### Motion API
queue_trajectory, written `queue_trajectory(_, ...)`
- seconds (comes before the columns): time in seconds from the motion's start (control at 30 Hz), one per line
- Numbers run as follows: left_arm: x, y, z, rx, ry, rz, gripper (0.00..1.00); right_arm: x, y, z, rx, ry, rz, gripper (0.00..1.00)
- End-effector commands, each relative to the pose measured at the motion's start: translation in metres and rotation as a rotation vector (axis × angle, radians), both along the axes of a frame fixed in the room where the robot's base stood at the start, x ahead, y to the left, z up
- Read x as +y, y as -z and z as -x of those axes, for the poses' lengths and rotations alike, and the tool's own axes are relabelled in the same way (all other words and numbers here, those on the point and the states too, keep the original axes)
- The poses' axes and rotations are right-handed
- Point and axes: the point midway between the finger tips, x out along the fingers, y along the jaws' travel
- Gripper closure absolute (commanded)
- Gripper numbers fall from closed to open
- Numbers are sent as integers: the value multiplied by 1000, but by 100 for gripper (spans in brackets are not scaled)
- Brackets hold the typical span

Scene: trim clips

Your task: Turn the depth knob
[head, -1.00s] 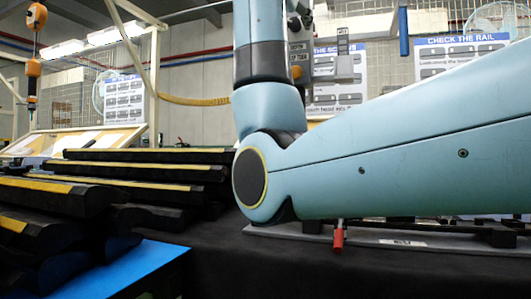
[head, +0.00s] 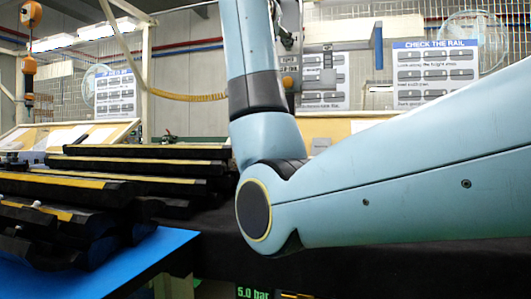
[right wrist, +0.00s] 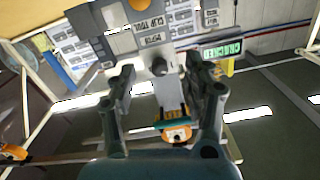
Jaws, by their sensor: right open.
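A grey clip-tool panel (right wrist: 118,48) fills the upper middle of the right wrist view, with a tilted label plate. A small dark round knob (right wrist: 160,66) sits at its lower edge, beneath a label that seems to read DEPTH. My right gripper (right wrist: 160,78) is open, its fingers to either side of the knob; I cannot tell whether they touch it. In the head view my right arm hides most of the panel, and only a grey part with an orange spot (head: 288,82) shows beside it. My left gripper is not in view.
A green CHECKED display (right wrist: 222,50) is right of the knob. An orange-and-white part (right wrist: 177,135) shows between the fingers. Dark yellow-striped trim bars (head: 140,165) and a blue mat (head: 110,268) lie at left. A 5.0 bar readout (head: 253,293) shows below.

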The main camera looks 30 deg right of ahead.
Motion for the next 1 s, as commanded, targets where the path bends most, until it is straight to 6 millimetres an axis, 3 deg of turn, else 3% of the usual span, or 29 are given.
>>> queue_trajectory(0.5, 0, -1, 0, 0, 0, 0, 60, 4, 105, -19, 173, -81, 7, 49)
queue_trajectory(1.0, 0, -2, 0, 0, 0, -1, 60, 10, 215, -19, 352, -172, 6, 49)
